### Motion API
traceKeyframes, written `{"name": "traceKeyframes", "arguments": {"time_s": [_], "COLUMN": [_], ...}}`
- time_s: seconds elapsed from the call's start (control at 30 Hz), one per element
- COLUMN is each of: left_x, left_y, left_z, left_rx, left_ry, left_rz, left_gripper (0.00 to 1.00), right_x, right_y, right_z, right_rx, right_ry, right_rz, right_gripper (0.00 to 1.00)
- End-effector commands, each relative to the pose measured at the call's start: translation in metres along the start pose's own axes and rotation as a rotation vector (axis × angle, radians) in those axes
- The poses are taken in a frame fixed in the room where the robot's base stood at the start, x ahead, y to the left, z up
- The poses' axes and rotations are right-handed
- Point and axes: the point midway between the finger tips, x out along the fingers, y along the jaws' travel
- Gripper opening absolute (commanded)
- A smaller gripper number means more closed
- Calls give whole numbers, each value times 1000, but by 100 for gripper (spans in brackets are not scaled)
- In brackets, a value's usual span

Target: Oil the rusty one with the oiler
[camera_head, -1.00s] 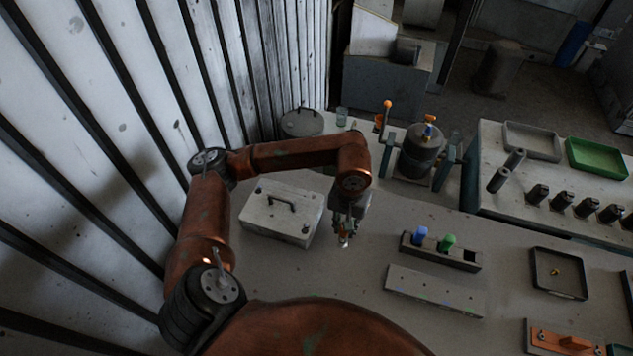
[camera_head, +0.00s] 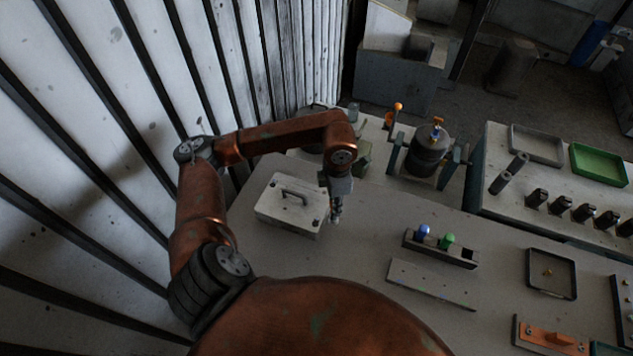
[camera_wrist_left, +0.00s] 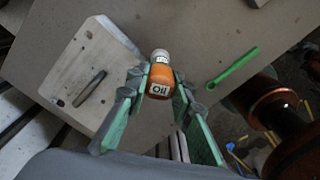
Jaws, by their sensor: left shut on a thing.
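The oiler is an orange bottle with a white "Oil" label and pale cap (camera_wrist_left: 159,82). In the left wrist view it sits between the green-padded fingers of my left gripper (camera_wrist_left: 157,90), which is shut on it. In the head view my left gripper (camera_head: 335,214) hangs beside the right edge of the white lidded box; the oiler is hardly visible there. A grey drum (camera_head: 430,150) with an orange and blue top stands in a frame at the back. Which thing is rusty I cannot tell. My right gripper is not in view.
The white box (camera_head: 278,211) has a dark handle. A holder (camera_head: 462,257) with blue and green knobs, a pale bar (camera_head: 432,284) and a dark tray (camera_head: 535,289) with a small brass piece lie to the right. An orange ball-topped lever (camera_head: 398,107) stands by the drum.

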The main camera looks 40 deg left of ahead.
Motion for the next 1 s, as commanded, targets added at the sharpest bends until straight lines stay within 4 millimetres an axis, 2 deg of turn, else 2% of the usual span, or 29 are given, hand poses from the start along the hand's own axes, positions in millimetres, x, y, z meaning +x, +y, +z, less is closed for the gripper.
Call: {"name": "traceKeyframes", "arguments": {"time_s": [0.1, 0.7, 0.83, 1.0], "left_x": [-11, -47, -51, -53], "left_y": [6, 29, 32, 34], "left_z": [-7, -40, -45, -47], "left_rx": [-256, -1508, -1683, -1794], "left_ry": [2, 2, 0, -1], "left_rz": [2, 17, 20, 22], "left_gripper": [0, 0, 0, 0], "right_x": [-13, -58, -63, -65], "right_y": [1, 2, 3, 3], "right_z": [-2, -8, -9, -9], "right_rx": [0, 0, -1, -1], "right_ry": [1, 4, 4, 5], "right_rz": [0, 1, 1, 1], "right_gripper": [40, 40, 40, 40]}}
